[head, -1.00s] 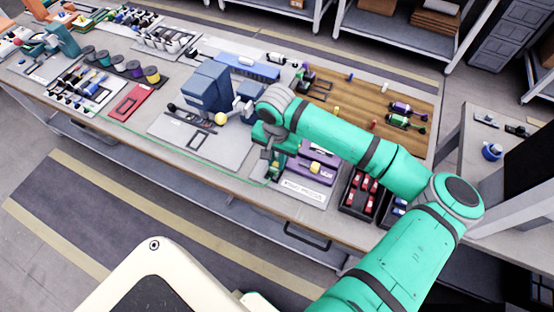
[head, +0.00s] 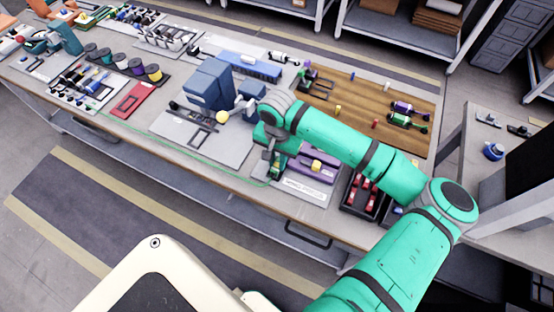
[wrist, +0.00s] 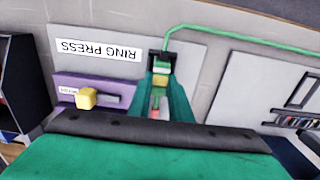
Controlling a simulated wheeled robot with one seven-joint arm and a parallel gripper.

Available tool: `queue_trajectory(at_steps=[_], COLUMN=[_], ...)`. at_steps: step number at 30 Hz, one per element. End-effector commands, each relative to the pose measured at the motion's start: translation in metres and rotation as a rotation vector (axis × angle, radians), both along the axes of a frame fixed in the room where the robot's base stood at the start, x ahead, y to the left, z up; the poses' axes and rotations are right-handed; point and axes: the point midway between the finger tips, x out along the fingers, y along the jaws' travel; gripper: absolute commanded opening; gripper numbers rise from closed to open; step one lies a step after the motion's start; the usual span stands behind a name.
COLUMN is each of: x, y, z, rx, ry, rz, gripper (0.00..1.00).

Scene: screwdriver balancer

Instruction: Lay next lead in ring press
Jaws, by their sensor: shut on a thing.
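The ring press is a purple block (head: 322,162) with a yellow knob (head: 315,165), on a pale plate (head: 318,196) labelled RING PRESS. In the wrist view the purple block (wrist: 70,82) and yellow knob (wrist: 87,98) lie left of my gripper. My gripper (head: 276,172) is just left of the press in the head view, low over the plate. In the wrist view my gripper (wrist: 160,88) is shut on the green lead (wrist: 240,38), at its end. The lead (head: 185,152) trails left along the bench.
A blue machine (head: 208,88) stands on a grey plate left of my gripper. A black bin with red parts (head: 363,190) is right of the press. A wooden board (head: 350,105) with small tools lies behind my arm. Wire spools (head: 121,64) are further left.

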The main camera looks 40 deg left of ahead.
Motion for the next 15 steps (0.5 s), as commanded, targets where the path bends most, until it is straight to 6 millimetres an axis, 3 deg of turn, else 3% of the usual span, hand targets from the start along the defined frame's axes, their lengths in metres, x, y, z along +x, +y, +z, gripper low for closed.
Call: queue_trajectory(at_steps=[12,13,15], x=[0.0,-0.0001,0.0], y=[0.0002,0.0002,0.0002], z=[-0.0008,-0.0008,-0.0008], rx=[0.0,0.0,0.0], ry=[0.0,0.0,0.0], rz=[0.0,0.001,0.0], gripper=[0.0,0.21,0.37])
